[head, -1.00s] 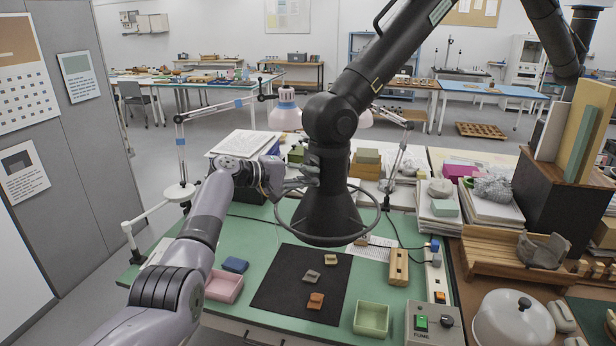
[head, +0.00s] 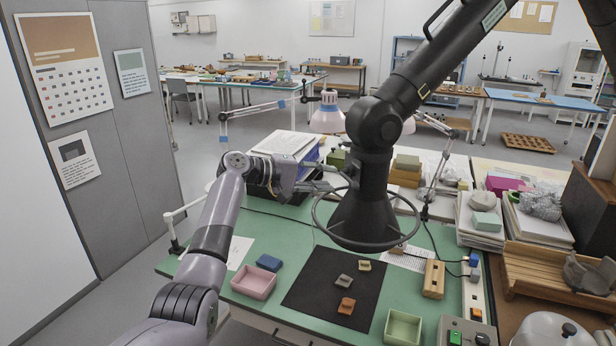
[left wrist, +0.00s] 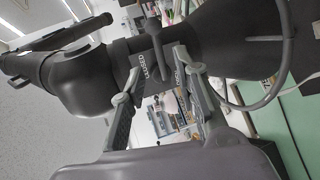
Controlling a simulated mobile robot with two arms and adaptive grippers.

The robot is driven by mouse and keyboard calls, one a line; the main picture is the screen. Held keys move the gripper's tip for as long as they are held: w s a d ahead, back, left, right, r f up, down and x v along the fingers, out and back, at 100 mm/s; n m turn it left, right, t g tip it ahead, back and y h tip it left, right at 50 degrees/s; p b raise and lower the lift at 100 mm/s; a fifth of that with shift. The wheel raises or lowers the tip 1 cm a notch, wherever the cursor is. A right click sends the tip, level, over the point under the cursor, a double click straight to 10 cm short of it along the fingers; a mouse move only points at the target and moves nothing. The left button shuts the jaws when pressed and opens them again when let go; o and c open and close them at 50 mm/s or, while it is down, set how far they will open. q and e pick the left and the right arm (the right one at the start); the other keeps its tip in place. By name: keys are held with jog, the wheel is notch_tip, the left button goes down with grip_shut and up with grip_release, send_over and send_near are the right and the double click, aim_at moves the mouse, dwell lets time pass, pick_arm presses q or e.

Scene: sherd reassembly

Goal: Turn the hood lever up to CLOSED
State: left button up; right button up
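The black fume hood (head: 368,205) hangs from a thick jointed black arm, with a ring around its cone's rim. My left gripper (head: 335,176) is just left of the hood's neck. In the left wrist view its two grey fingers (left wrist: 158,66) stand apart, reaching toward the hood's neck. A dark lever (left wrist: 157,48) shows at the neck between the fingertips, near a CLOSED label (left wrist: 147,74). I cannot tell whether the fingers touch the lever. In the head view the lever is too small to make out. My right gripper is not in view.
The green bench (head: 235,305) below holds a black mat (head: 315,303) with several sherds, a pink tray (head: 254,282), a green tray (head: 403,327) and a wooden block (head: 433,279). A lamp (head: 327,115) stands behind the hood. Papers and boxes crowd the back.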

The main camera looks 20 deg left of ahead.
pick_arm(q)
jog(key=shift+v, duration=2.35)
notch_tip(320, 180, down, 15)
jog(key=n+y, duration=0.1)
jog(key=y, duration=0.1)
jog(key=shift+w+f+g+y+b, duration=0.1)
jog(key=shift+g+y+b, duration=0.2)
jog(key=shift+g, duration=0.1)
jog(key=s+a+f+m+g+y, duration=0.15)
jog(key=s+f, duration=0.45)
jog(key=f, duration=0.8)
jog(key=s+f+g+y+b, duration=0.1)
jog(key=s+f+y, duration=0.35)
jog(key=f, duration=0.85)
jog(key=s+f+m+g, duration=0.1)
jog(key=s+f+g, duration=0.1)
jog(key=s+f, duration=0.9)
jog(key=s+d+f+m+g+y+b, duration=0.1)
jog(key=s+f+m, duration=0.2)
jog(key=s+f, duration=1)
jog(key=s+d+f+m+g+y+b, duration=0.1)
jog(key=s+f+m+g+y, duration=0.15)
jog(key=s+f, duration=1.05)
jog(key=s+d+m, duration=0.2)
jog(key=s+m, duration=0.2)
jog(key=s, duration=1.4)
jog(key=shift+s+d+r+h, duration=0.2)
jog(key=shift+d+h, duration=0.1)
jog(key=shift+h, duration=0.15)
